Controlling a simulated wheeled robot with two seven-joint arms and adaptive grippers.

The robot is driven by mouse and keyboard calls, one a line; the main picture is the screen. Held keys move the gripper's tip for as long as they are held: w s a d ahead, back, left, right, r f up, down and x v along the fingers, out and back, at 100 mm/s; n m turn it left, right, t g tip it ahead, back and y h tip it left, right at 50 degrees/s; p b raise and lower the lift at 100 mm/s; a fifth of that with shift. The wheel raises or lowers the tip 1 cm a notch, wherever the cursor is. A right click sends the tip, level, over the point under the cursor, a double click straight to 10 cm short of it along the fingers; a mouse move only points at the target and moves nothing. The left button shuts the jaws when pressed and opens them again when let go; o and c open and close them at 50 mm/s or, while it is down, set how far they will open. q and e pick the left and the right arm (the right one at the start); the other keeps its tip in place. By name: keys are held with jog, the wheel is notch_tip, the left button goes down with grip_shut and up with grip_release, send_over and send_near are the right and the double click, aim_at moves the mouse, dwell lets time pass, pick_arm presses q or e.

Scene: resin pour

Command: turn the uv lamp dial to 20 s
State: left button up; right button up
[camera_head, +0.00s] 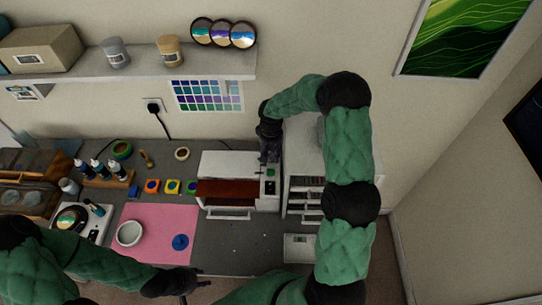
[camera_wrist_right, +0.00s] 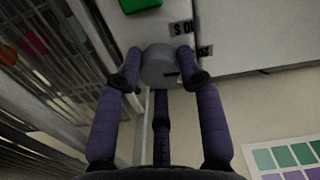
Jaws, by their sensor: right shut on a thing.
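The UV lamp (camera_head: 226,163) is a white box on the bench, with a reddish-brown interior showing in its open front. Its grey round dial (camera_wrist_right: 160,64) fills the space between my right gripper's (camera_wrist_right: 161,78) fingers, which are shut on it from both sides. A small dark mark shows on the dial's right part. Labels (camera_wrist_right: 181,28) lie beside the dial, seen upside down and partly hidden by a finger. In the head view my right gripper (camera_head: 269,156) reaches down onto the lamp's right panel. My left gripper (camera_head: 199,280) is at the bench's front edge; its finger opening is unclear.
A green button (camera_wrist_right: 140,4) sits near the dial. A white drawer unit (camera_head: 304,165) stands right of the lamp. A pink mat (camera_head: 160,217) with a white bowl (camera_head: 129,233) and blue disc (camera_head: 180,242) lies left. A shelf (camera_head: 150,72) overhangs the back.

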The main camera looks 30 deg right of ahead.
aim_at(271, 156)
jog(key=shift+n, duration=0.4)
jog(key=o, duration=1.2)
jog(key=shift+c, duration=0.2)
notch_tip(271, 156, up, 12)
jog(key=shift+f, duration=0.1)
